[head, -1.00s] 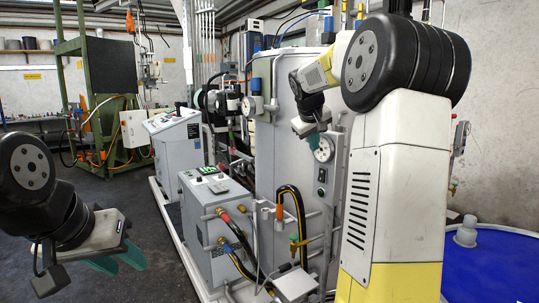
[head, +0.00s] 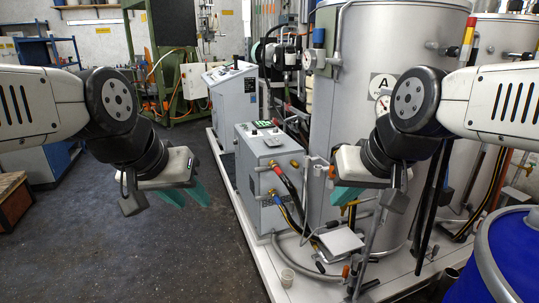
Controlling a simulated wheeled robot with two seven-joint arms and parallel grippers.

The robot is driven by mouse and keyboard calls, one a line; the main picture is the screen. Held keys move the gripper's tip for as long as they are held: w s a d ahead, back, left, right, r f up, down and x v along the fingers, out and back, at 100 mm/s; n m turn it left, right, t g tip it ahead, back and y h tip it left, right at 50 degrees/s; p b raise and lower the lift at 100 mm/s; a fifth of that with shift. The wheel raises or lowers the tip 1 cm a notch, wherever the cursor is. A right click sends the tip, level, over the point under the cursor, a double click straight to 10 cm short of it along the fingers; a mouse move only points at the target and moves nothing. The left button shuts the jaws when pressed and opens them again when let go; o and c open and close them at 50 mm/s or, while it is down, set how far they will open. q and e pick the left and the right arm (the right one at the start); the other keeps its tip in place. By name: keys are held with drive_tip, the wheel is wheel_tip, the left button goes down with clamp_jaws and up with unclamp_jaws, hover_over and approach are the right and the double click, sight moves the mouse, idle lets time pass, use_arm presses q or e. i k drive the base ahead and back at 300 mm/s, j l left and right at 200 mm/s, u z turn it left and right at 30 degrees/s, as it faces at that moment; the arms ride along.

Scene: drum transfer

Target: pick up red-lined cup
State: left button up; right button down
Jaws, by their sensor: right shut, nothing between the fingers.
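My right gripper (head: 347,198) is in front of the large tank, above and to the right of the cup. It is shut and empty.
A grey control box (head: 262,180) and a big metal tank (head: 345,115) stand on the white base, with hoses and pipes around. A small white plate (head: 341,241) sits below my right gripper. A blue drum (head: 512,262) is at lower right.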

sight(287, 275)
drive_tip(key=i+j+z, duration=0.15)
drive_tip(key=i+j, duration=0.15)
drive_tip(key=i+j+z, duration=0.15)
drive_tip(key=i+j, duration=0.2)
drive_tip(key=i+j+z, duration=0.15)
drive_tip(key=j, duration=0.25)
drive_tip(key=i+j+z, duration=0.1)
drive_tip(key=i+j, duration=0.3)
drive_tip(key=i+j+z, duration=0.15)
drive_tip(key=j, duration=0.3)
drive_tip(key=i, duration=0.35)
